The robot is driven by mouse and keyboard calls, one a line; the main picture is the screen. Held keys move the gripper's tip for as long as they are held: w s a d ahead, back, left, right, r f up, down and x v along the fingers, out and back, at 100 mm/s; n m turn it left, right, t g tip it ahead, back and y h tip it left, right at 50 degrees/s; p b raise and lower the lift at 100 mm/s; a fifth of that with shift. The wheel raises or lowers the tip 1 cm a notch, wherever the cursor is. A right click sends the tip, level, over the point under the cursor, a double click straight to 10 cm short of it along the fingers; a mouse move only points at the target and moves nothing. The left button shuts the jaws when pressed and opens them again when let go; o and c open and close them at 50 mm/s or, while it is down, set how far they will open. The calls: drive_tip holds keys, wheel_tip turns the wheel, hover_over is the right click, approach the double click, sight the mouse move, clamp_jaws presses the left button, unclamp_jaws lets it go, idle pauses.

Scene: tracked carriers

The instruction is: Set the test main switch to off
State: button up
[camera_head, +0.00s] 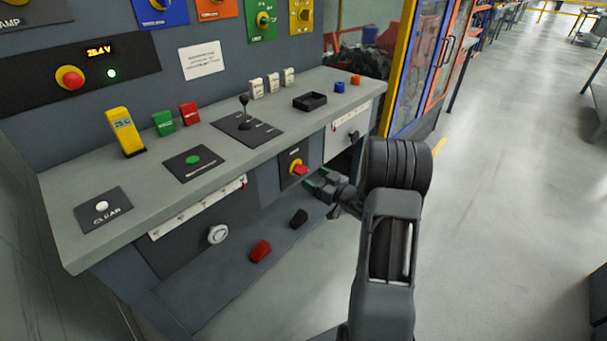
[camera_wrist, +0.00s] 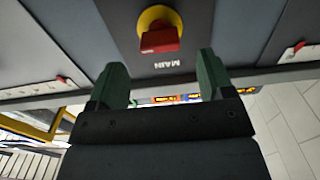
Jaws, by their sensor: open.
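The main switch is a red handle on a yellow disc (camera_head: 299,168), set in a dark plate on the console front below the shelf. In the wrist view the red handle (camera_wrist: 160,41) shows close up, with the label MAIN upside down beneath it. I cannot read its on or off marks. My gripper (camera_head: 318,184) is just right of and slightly below the switch. In the wrist view its two green fingers (camera_wrist: 160,78) stand apart with nothing between them. The handle lies beyond the fingertips, roughly centred between them, and looks untouched.
The console shelf (camera_head: 335,93) overhangs the switch and bears a joystick (camera_head: 244,112), a black tray (camera_head: 310,101) and coloured blocks. Slotted white strips with levers flank the switch. A red pedal (camera_head: 260,251) and a black pedal (camera_head: 299,218) lie below. Open floor (camera_head: 500,200) is to the right.

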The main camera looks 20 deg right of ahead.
sight(305, 173)
drive_tip(key=shift+b+x, duration=0.3)
drive_tip(key=shift+x, duration=2.45)
drive_tip(key=c, duration=0.9)
